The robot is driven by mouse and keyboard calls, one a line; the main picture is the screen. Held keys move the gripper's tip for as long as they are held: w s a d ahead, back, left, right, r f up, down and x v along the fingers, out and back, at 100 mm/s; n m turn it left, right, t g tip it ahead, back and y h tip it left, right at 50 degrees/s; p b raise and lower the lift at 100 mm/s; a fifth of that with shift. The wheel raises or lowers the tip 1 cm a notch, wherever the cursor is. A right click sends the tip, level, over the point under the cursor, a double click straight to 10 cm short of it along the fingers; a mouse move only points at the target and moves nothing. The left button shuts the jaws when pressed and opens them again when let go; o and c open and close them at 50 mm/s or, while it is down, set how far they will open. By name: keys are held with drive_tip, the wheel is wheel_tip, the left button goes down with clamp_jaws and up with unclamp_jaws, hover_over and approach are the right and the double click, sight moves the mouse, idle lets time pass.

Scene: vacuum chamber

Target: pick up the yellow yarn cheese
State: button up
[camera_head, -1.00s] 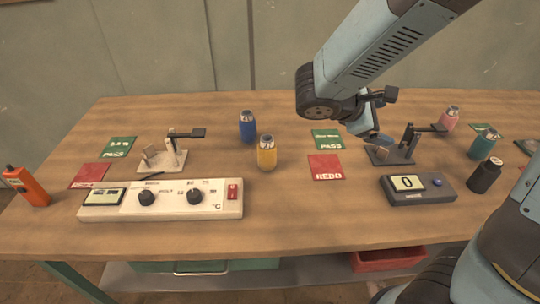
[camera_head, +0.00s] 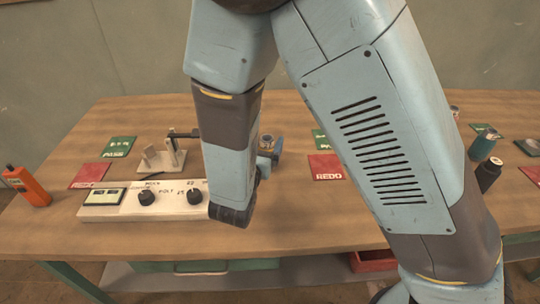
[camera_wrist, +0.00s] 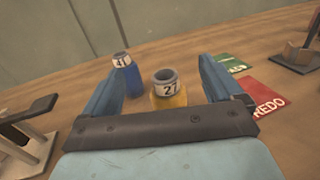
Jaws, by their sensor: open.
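The yellow yarn cheese (camera_wrist: 168,92) stands upright on the table in the wrist view, with a grey top and a label reading 27. My gripper (camera_wrist: 162,85) is open, and the yellow cheese shows between its two blue fingers, nearer the right one. I cannot tell how far ahead of the fingertips it stands. The blue yarn cheese (camera_wrist: 126,74), labelled 41, stands to its left, close by the left finger. In the head view my arm hides both cheeses almost entirely, and only part of my gripper (camera_head: 270,150) shows beside the forearm.
A white control box (camera_head: 130,205) with knobs lies at the front left, a small stand (camera_head: 162,158) behind it. A red REDO card (camera_head: 325,167) and green card (camera_head: 319,138) lie right of the gripper. Teal (camera_head: 482,146) and black (camera_head: 488,174) cheeses stand at the right.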

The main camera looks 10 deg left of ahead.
sight(269, 145)
wheel_tip(269, 145, down, 7)
drive_tip(key=shift+r, duration=0.1)
drive_tip(key=shift+w+d+f, duration=0.1)
drive_tip(key=shift+w+f, duration=0.1)
drive_tip(key=shift+w, duration=0.15)
drive_tip(key=shift+w+d, duration=0.15)
drive_tip(key=shift+w, duration=1.6)
drive_tip(key=shift+w+d, duration=0.1)
drive_tip(key=shift+w, duration=1.6)
drive_tip(key=c, duration=1.1)
